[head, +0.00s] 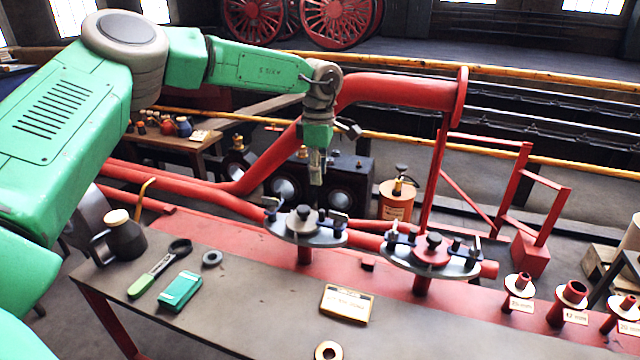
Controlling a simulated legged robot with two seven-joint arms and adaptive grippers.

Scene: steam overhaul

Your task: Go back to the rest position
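My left arm is green and reaches in from the left across the top of the view. My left gripper (317,170) points down above the left round flanged fitting (304,228), with a visible gap between them in the picture. Its fingers look narrow and edge-on, so their opening cannot be told. No object shows clearly in it. My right gripper is out of view.
The workbench (250,312) holds a dark jug (122,240), a green-handled tool (155,275), a green box (180,291), a ring (212,258) and a sign (346,304). A second flanged fitting (433,254) stands right. Red pipes (395,91) rise behind.

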